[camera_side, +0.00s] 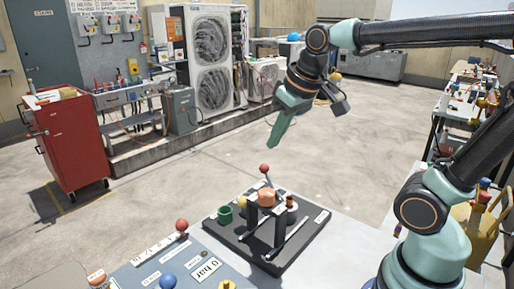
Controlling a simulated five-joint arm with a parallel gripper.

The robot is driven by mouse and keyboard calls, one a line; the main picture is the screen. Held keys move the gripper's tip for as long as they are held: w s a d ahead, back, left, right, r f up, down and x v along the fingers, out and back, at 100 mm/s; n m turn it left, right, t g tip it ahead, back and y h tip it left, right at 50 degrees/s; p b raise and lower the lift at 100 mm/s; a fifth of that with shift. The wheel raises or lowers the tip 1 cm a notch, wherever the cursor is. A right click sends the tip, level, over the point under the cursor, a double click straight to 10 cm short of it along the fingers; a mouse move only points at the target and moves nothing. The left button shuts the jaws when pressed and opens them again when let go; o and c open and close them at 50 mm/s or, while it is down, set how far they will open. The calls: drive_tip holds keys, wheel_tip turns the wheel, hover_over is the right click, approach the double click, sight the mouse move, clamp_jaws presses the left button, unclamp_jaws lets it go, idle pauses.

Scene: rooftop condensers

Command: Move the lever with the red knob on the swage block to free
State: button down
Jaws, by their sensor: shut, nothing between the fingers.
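A dark board (240,240) lies on the table with an orange-brown block (267,197) on dark uprights near its middle. A lever with a red knob (264,168) rises there, its thin rod leaning slightly left. Its foot is hidden behind the block, and the small labels on the board are unreadable. My gripper (272,146) hangs in the air just above the red knob, pointing down, with a visible gap. It is shut and empty.
A green cup (225,214) stands at the board's left. A grey panel (190,258) in front carries another red knob (181,224), a blue knob (168,282) and a "0 bar" label. The space above the board is otherwise open. A red cabinet (72,140) stands far left.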

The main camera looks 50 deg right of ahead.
sight(267, 176)
drive_tip(key=w+d+r+m+g, duration=0.1)
drive_tip(key=w+d, duration=0.3)
drive_tip(key=w, duration=0.4)
drive_tip(key=w+d+g, duration=0.1)
drive_tip(key=w+d, duration=0.2)
drive_tip(key=w, duration=0.4)
drive_tip(key=w+d+f+g, duration=0.2)
drive_tip(key=w+d+f, duration=0.6)
drive_tip(key=d+f, duration=0.2)
drive_tip(key=shift+f+m+g, duration=0.4)
drive_tip(key=shift+f, duration=0.85)
wheel_tip(267, 176, down, 10)
drive_tip(key=shift+s+a+r, duration=0.1)
drive_tip(key=shift+s+r, duration=0.1)
drive_tip(key=shift+s, duration=0.45)
drive_tip(key=shift+s+d+r, duration=0.1)
drive_tip(key=shift+s+r, duration=0.15)
drive_tip(key=shift+s, duration=0.35)
drive_tip(key=shift+s+a+r, duration=0.1)
drive_tip(key=shift+s+r, duration=0.1)
drive_tip(key=shift+s, duration=0.45)
